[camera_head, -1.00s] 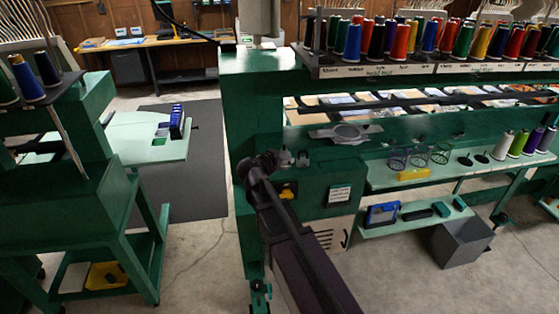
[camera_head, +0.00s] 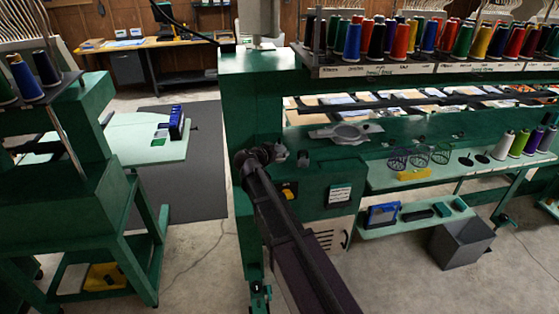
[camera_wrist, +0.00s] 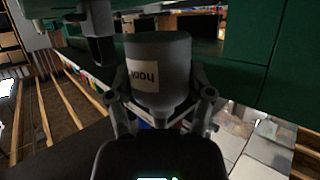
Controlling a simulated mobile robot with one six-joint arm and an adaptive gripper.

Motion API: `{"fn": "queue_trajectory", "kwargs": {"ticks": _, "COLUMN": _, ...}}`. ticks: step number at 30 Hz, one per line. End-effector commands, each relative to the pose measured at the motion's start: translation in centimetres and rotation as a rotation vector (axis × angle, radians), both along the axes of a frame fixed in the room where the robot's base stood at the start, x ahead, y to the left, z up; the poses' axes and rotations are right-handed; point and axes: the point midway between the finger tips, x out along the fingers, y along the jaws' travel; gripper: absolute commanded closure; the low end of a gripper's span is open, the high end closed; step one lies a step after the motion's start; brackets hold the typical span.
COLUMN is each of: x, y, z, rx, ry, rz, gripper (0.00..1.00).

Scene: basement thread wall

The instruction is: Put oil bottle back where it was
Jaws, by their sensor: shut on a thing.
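The oil bottle (camera_wrist: 158,62) looks like a grey cylinder with a white label in the wrist view. Its shoulder narrows toward the lower part of that picture, between the fingers. My gripper (camera_wrist: 160,112) is shut on it, one finger on each side. Dark lettering on the label is hard to read. In the head view my arm reaches up to the green machine's near end, and its own end hides the gripper and bottle. I cannot tell there whether the bottle touches anything.
The green machine (camera_head: 250,95) stands right ahead. A shelf (camera_head: 390,178) holds wire cups (camera_head: 420,157), a yellow item (camera_head: 413,174) and thread cones (camera_head: 519,143). A grey bin (camera_head: 461,243) stands below. Another green machine (camera_head: 70,205) is at left, with floor between.

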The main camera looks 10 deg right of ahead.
Motion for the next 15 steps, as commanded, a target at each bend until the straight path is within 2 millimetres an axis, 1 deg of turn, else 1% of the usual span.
{"fn": "queue_trajectory", "kwargs": {"ticks": 1, "x": -0.1, "y": 0.0, "z": -1.0, "rx": 0.0, "ry": 0.0, "rz": 0.0, "gripper": 0.81}}
{"fn": "queue_trajectory", "kwargs": {"ticks": 6, "x": -0.1, "y": 0.0, "z": -2.4, "rx": 0.0, "ry": 0.0, "rz": 0.0, "gripper": 0.81}}
{"fn": "queue_trajectory", "kwargs": {"ticks": 10, "x": -0.1, "y": 0.0, "z": -3.0, "rx": 0.0, "ry": 0.0, "rz": 0.0, "gripper": 0.81}}
{"fn": "queue_trajectory", "kwargs": {"ticks": 15, "x": -0.1, "y": 0.0, "z": -3.0, "rx": 0.0, "ry": 0.0, "rz": 0.001, "gripper": 0.81}}
